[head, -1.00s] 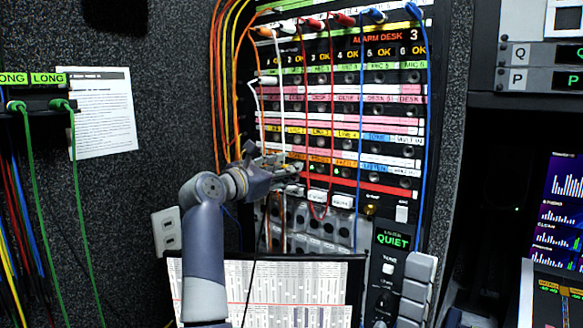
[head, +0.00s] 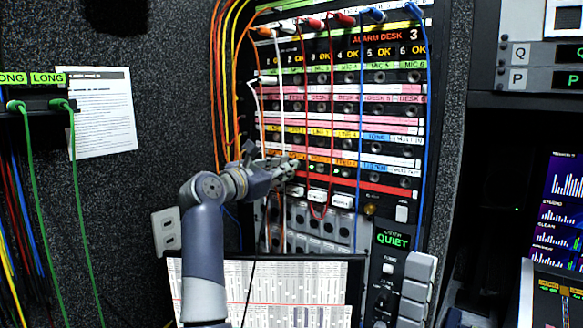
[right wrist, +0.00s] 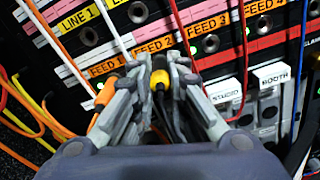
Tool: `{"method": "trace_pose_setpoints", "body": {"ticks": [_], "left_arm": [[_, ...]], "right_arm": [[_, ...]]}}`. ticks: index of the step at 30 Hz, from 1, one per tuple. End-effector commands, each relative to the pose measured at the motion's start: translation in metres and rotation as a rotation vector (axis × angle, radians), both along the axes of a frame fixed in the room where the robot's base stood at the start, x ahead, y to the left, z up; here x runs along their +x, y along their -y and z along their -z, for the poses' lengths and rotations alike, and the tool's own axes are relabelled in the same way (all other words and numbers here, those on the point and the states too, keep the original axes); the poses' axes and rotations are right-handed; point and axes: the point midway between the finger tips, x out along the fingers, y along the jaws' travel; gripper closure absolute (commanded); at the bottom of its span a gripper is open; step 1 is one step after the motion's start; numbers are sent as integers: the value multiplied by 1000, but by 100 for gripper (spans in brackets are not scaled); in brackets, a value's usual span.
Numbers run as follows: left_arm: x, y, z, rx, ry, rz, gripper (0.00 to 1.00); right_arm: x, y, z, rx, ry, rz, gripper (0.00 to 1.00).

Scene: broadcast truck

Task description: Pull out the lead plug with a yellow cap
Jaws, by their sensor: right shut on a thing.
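The plug with a yellow cap (right wrist: 160,82) shows in the right wrist view, under the FEED 2 label, with a dark body below the yellow band. My right gripper (right wrist: 158,78) is shut on it, one finger on each side. Whether its tip sits in a jack is hidden. In the head view my right gripper (head: 290,168) is at the lower left of the patch panel (head: 345,188), and its fingers hide the plug. An orange plug (right wrist: 107,90) stands just left of the fingers, under FEED 1. My left gripper is not in view.
White, red and blue cords hang down the panel; a white cord (right wrist: 112,25) and a red cord (right wrist: 243,50) run close to my fingers. White STUDIO and BOOTH key labels (right wrist: 225,91) lie to the right.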

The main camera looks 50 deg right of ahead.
Motion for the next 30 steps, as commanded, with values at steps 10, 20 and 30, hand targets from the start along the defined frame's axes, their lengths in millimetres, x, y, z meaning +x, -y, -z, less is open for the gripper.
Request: {"method": "trace_pose_setpoints", "body": {"ticks": [10,20,30], "left_arm": [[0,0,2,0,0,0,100],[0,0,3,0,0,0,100],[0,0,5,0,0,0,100]], "right_arm": [[0,-6,1,2,0,-1,100],[0,-11,1,2,-1,-2,100],[-1,-16,1,2,-1,-2,100]]}}
